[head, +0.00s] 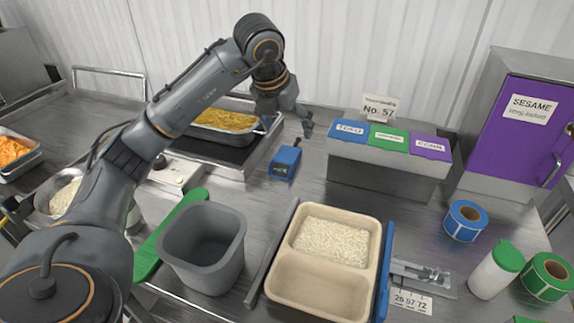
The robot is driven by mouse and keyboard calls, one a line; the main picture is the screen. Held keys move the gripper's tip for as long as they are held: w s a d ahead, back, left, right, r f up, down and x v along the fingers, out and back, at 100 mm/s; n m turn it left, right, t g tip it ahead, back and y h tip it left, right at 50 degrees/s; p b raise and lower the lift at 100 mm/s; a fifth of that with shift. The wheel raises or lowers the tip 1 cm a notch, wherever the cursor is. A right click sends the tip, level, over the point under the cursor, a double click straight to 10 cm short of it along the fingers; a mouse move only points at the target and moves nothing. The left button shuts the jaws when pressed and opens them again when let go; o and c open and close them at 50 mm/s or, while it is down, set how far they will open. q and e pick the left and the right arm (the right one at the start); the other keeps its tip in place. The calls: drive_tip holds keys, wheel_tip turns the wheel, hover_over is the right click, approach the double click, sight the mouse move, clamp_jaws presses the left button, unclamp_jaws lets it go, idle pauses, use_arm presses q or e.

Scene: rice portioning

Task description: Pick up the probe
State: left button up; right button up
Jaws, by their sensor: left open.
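A small blue device with a dark display (285,163), which looks like the probe, stands on the steel counter near the middle. My left gripper (288,124) is just behind and above it in the picture, with its fingers spread and nothing between them. I cannot tell whether a fingertip touches the device; a gap shows between them. My right gripper is not in view.
A pan of yellow food (226,120) sits behind my left arm. A grey bin (203,245) and a beige two-compartment tray (318,285) with rice stand in front. A lidded three-part box (388,172) and purple cabinet (515,125) are at right.

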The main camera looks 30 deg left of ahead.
use_arm(q)
drive_tip(key=a, duration=0.2)
hover_over(286, 156)
drive_tip(key=s+d, duration=0.1)
drive_tip(key=s, duration=0.2)
drive_tip(key=shift+n+y, duration=0.3)
drive_tip(key=shift+y, duration=0.1)
drive_tip(key=f, duration=0.7)
drive_tip(key=shift+w+f+p, duration=0.1)
drive_tip(key=shift+w+p, duration=0.15)
drive_tip(key=shift+p, duration=0.05)
drive_tip(key=x, duration=0.3)
drive_tip(key=p+x, duration=0.1)
drive_tip(key=shift+a+f, duration=0.25)
drive_tip(key=shift+a, duration=0.05)
drive_tip(key=shift+w+f, duration=0.25)
drive_tip(key=shift+f, duration=0.2)
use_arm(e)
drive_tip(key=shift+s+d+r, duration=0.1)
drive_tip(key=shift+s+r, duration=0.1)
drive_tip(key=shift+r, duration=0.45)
use_arm(q)
drive_tip(key=c, duration=1.2)
